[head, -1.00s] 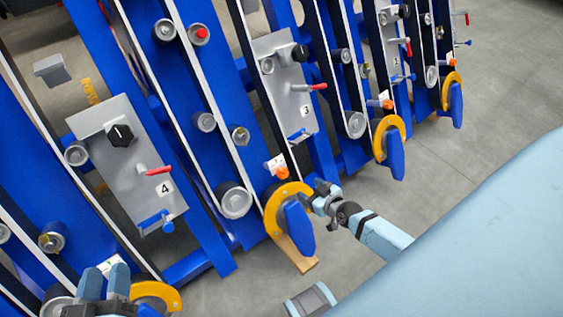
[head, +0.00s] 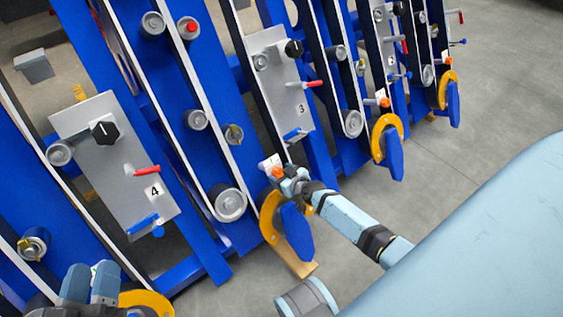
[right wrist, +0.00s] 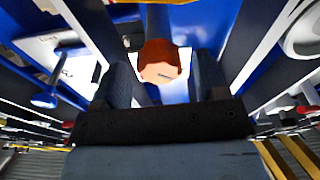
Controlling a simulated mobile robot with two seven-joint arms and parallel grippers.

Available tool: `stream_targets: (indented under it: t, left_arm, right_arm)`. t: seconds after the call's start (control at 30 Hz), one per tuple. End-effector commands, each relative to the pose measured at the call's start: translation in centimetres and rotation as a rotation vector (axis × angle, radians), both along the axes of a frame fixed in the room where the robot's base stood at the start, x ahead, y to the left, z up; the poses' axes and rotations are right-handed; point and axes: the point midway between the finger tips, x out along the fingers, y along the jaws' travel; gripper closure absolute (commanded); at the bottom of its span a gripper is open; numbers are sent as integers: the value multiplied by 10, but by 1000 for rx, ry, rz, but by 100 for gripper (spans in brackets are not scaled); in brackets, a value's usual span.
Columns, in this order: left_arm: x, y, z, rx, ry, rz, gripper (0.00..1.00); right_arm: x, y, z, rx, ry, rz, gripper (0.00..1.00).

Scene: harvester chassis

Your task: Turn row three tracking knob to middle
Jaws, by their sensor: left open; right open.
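An orange knob (head: 277,172) on a white plate sits at the lower end of the row beside the panel marked 3 (head: 300,108); I take it as the row three tracking knob. My right gripper (head: 287,180) is at this knob and partly covers it. In the right wrist view the orange knob (right wrist: 158,54) lies between the two open fingers of my right gripper (right wrist: 164,75), with a short dark mark on its face. I cannot tell whether the fingers touch it. My left gripper (head: 91,278) is open and empty at the bottom left.
A yellow ring with a blue guard (head: 297,232) stands just below my right gripper. Panel 3 also carries a black knob (head: 293,47) and a red lever (head: 313,83). Panel 4 (head: 88,115) is to the left. Grey floor (head: 455,175) is clear at right.

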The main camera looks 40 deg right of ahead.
Motion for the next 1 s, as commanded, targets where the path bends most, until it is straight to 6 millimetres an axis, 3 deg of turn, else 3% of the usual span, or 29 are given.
stream_targets:
  t: [0.2,0.43,0.67,1.0]
  left_arm:
    - [0,0,0,0,1,0,57]
    - [0,0,0,0,1,0,57]
    - [0,0,2,-1,-3,1,57]
    - [-1,2,21,-24,-52,16,57]
  right_arm:
    - [0,0,0,0,0,0,33]
    - [0,0,0,0,0,0,83]
    - [0,0,1,9,1,-6,83]
    - [0,0,3,149,12,-87,83]
